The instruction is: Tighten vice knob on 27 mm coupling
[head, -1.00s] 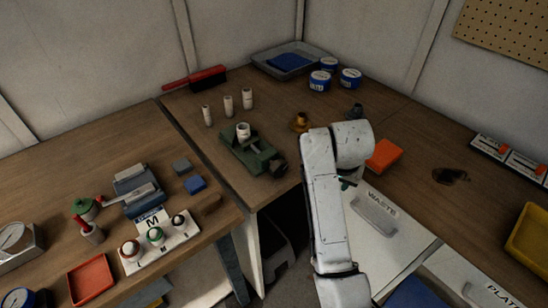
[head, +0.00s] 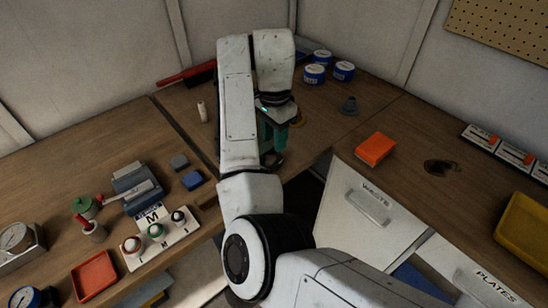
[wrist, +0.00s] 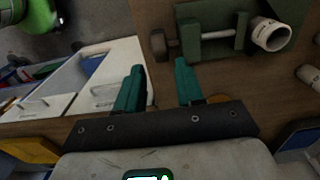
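The green vice (wrist: 220,36) lies at the top of the wrist view. Its screw runs left to a dark round knob (wrist: 158,45). A white coupling (wrist: 270,34) with printing on it sits at the vice's right end. My gripper (wrist: 159,67) is open and empty, with its two teal fingers apart. In the picture the knob lies just beyond the fingertips, roughly between them; I see no contact. In the head view my gripper (head: 273,138) points down over the vice area. My arm hides most of the vice and the coupling there.
An upright white cylinder (head: 202,111) stands left of my arm. A WASTE drawer front (head: 370,205) lies below the bench edge.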

